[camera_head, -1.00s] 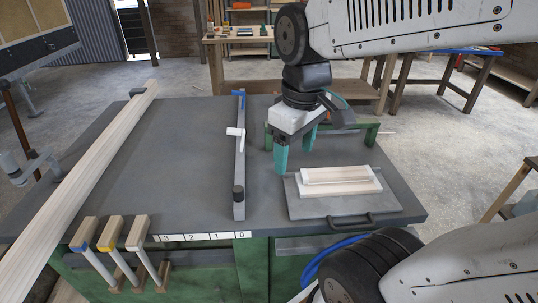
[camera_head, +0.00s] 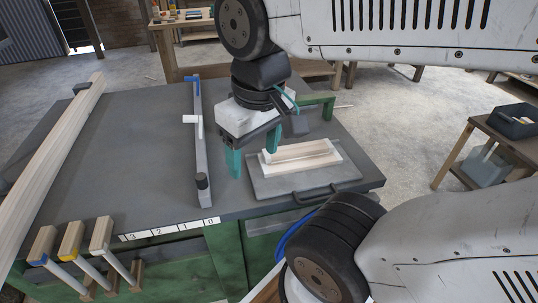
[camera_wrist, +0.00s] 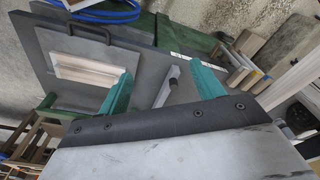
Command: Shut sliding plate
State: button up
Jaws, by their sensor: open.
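The grey sliding plate (camera_head: 340,187) lies flat at the right end of the dark workbench, with a dark bar handle (camera_head: 316,192) along its front edge. A pale wooden block (camera_head: 300,156) sits on the plate. In the wrist view the plate (camera_wrist: 52,38) is at the upper left, with its handle (camera_wrist: 88,32) and the block. My gripper (camera_head: 253,165) is open and empty, its teal fingers pointing down beside the plate's left rear corner. The exact height of the fingertips above the bench is unclear.
A grey rail (camera_head: 201,150) with a white lever stands left of my gripper. A long plank (camera_head: 50,150) lies along the bench's left side. Several wood-headed mallets (camera_head: 72,240) hang at the front. A green frame (camera_head: 318,102) stands behind the plate.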

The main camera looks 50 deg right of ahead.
aim_at(291, 183)
jog(key=k, duration=1.65)
jog(key=z, duration=1.65)
jog(key=i, duration=1.35)
jog(key=u, duration=1.8)
